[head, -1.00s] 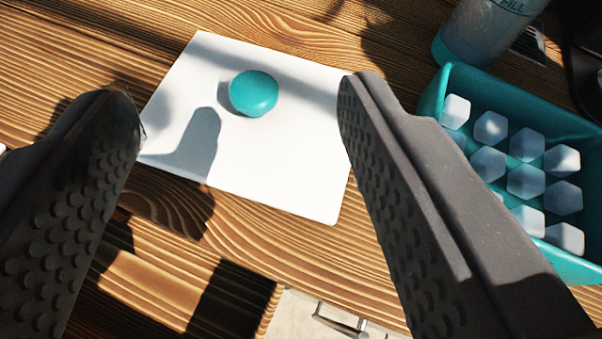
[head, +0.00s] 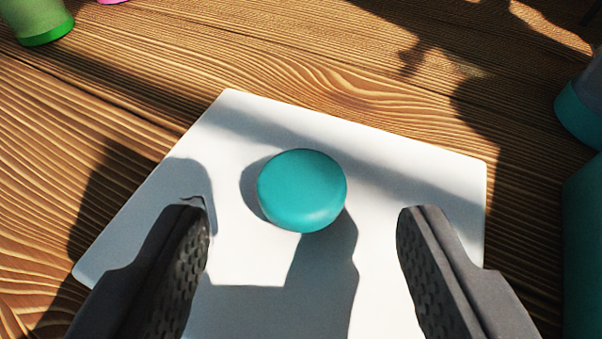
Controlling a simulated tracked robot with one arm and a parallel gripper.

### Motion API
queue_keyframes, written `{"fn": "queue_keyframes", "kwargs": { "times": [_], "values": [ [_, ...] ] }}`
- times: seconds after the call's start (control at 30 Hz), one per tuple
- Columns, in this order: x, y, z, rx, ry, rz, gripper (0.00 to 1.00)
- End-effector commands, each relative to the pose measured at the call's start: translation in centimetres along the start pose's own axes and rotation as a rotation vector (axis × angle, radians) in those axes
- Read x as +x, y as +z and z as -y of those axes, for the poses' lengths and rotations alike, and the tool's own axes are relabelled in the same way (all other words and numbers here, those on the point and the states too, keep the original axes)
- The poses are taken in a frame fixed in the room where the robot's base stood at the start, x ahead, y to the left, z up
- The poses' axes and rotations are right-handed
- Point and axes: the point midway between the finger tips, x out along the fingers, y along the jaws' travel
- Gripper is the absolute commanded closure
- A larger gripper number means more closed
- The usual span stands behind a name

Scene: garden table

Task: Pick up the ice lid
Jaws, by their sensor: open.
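The ice lid seems to be the round teal lid (head: 302,190), which lies on a white square board (head: 440,185) on the wooden table. My gripper (head: 305,215) is open and empty. Its two dark textured fingers stand to the left and right of the lid, their tips a little lower in the picture than its middle. There is a clear gap between each finger and the lid. Finger shadows fall on the board. How high the fingers are above the board is hard to tell.
A teal container (head: 583,260) is cut off at the right edge, with a teal-based bottle (head: 582,105) above it. A green cup (head: 38,22) and a bit of something pink are at the top left. The wooden table (head: 300,60) behind the board is bare.

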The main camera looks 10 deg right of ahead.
Motion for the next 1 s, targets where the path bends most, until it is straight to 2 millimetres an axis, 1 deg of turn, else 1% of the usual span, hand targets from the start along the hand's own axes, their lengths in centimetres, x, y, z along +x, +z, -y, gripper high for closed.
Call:
{"fn": "queue_keyframes", "kwargs": {
  "times": [0.23,0.5,0.6,0.7,0.93,0.97,1.0],
  "values": [
    [1.3,0.1,0.0,-0.001,0.0,0.0,0.46],
    [4.5,0.2,0.1,-0.002,-0.001,0.001,0.46],
    [5.3,0.3,0.2,-0.002,-0.001,0.001,0.46],
    [5.7,0.3,0.2,-0.002,-0.001,0.001,0.46],
    [5.7,0.2,0.2,-0.002,-0.002,0.0,0.46],
    [5.7,0.2,0.2,-0.002,-0.001,0.0,0.54],
    [5.7,0.2,0.2,-0.002,-0.002,0.0,0.65]
  ]
}}
